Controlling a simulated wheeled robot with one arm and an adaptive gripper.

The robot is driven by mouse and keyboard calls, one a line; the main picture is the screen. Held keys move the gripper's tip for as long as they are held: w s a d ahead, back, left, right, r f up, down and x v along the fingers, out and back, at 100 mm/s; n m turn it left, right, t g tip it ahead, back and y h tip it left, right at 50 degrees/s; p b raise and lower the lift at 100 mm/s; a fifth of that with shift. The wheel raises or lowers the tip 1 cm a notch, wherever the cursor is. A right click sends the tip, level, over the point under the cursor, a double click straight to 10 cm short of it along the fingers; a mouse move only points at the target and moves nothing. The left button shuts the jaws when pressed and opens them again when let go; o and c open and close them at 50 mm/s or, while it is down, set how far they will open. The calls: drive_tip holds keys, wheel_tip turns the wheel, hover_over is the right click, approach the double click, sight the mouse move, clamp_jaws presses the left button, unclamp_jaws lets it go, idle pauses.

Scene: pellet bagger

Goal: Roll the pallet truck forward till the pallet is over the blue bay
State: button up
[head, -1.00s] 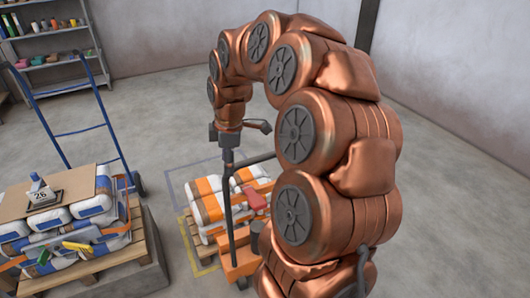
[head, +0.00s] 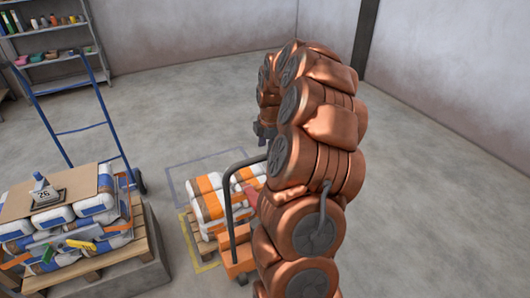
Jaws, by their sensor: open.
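The orange pallet truck (head: 239,262) stands low in the middle, with its dark looped handle (head: 228,205) upright. Its wooden pallet (head: 203,244) carries white and orange bags (head: 208,190). The pallet stands within a yellow floor outline (head: 187,236). The blue-outlined bay (head: 180,168) lies just beyond it, its far part bare; the load hides its near part. My gripper (head: 264,133) is open, above and right of the handle and apart from it in the picture. My arm hides part of the gripper and the truck's right side.
At left, a second pallet (head: 118,262) of white and blue bags sits on a grey plinth (head: 152,272), with a scale (head: 45,190) on top. A blue hand truck (head: 85,130) stands behind it. Shelves (head: 50,60) line the back left. Floor behind the blue bay is clear.

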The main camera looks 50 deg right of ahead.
sight(265, 155)
drive_tip(key=shift+w+f+p, duration=0.2)
drive_tip(key=shift+f+p, duration=0.05)
drive_tip(key=shift+f, duration=0.65)
drive_tip(key=shift+w+f+p, duration=0.15)
drive_tip(key=shift+f+p, duration=0.05)
drive_tip(key=shift+f, duration=0.65)
clamp_jaws()
